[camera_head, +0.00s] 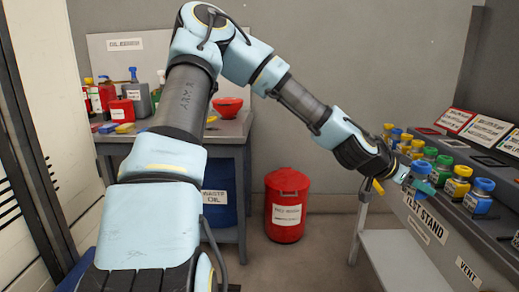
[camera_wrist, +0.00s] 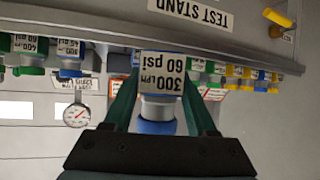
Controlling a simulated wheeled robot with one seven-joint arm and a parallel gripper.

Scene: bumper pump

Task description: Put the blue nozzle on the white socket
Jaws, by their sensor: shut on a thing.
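My gripper (camera_wrist: 158,80) is shut on a part with a pale label reading "300 LPM 60 psi" (camera_wrist: 164,75). The part has a grey neck and a blue end (camera_wrist: 155,127), and sits between the two teal fingers in the wrist view. In the head view my gripper (camera_head: 416,181) is at the left front edge of the test stand (camera_head: 433,222), beside the row of coloured parts. I cannot make out a white socket in either view.
Several blue, green and yellow parts, among them a yellow one (camera_head: 457,183) and a blue-topped one (camera_head: 480,193), stand in rows close to my gripper. A red bin (camera_head: 287,205) stands on the floor. A workbench (camera_head: 237,131) with a red bowl (camera_head: 228,107) is at the back left.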

